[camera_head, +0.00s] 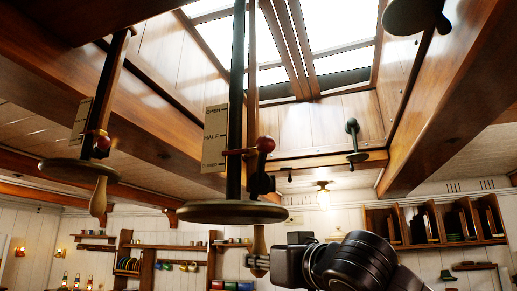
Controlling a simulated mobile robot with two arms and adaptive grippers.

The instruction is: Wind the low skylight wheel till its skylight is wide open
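Two flat wooden wheels hang on dark vertical rods. The wheel in the middle (232,212) hangs lower in the picture than the left wheel (80,172). Each has a wooden handle pointing down; the middle wheel's handle (259,238) is at its right side. My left gripper is out of view.
Heavy wooden beams (445,95) frame the skylight overhead. A third round wheel-like piece (410,15) hangs at the top right. Wall shelves (435,222) and a lit lamp (323,190) are at the back. Space around the middle wheel's underside looks clear.

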